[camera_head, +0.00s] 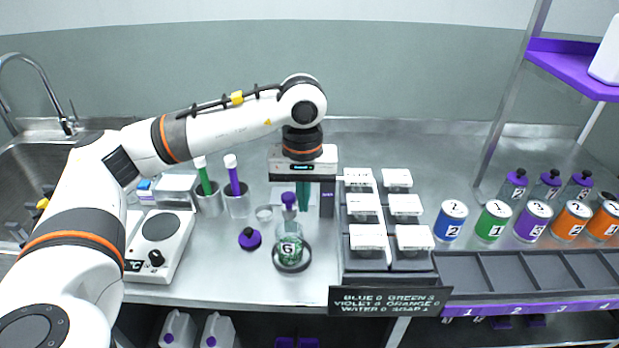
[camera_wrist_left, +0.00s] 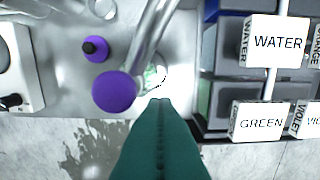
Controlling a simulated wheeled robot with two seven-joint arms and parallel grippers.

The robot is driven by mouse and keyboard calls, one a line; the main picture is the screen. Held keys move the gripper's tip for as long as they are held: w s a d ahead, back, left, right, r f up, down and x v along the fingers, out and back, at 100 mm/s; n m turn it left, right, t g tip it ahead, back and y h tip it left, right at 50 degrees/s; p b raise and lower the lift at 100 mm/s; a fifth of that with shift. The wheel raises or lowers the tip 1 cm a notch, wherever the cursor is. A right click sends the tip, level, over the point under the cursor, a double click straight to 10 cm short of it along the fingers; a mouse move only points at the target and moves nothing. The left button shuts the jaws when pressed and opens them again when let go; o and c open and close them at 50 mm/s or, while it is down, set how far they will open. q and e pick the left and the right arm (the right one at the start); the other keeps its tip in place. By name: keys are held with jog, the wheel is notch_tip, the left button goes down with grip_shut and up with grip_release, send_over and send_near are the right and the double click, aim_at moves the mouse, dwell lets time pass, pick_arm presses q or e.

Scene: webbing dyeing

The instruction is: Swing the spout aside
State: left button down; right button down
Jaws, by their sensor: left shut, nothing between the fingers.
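A spout, seen as a bare metal tube (camera_wrist_left: 152,40) in the left wrist view, runs down over the beaker. A round purple knob (camera_wrist_left: 113,92) stands beside the tube; a purple knob also shows in the head view (camera_head: 289,199). The glass beaker (camera_head: 289,250), marked G, holds green stuff and stands on a dark round base below the knob. My left gripper (camera_head: 303,206) points down just right of the knob, above and behind the beaker. Its teal fingers (camera_wrist_left: 160,105) are shut and empty. Whether they touch the spout cannot be told. My right gripper is out of view.
Labelled white-lidded bins (camera_head: 366,238) stand close on the right. A purple-and-black stopper (camera_head: 249,238) and a hotplate (camera_head: 160,240) are on the left. Numbered cans (camera_head: 493,220) stand farther right. A sign (camera_head: 390,300) hangs at the front edge.

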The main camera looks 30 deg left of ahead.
pick_arm(q)
jog(key=shift+a, duration=0.1)
jog(key=shift+s+a+b, duration=0.25)
jog(key=shift+a+b, duration=0.1)
jog(key=shift+a, duration=0.8)
jog(key=shift+a+b, duration=0.4)
jog(key=shift+a, duration=0.75)
jog(key=shift+w+a, duration=0.1)
jog(key=shift+a, duration=1)
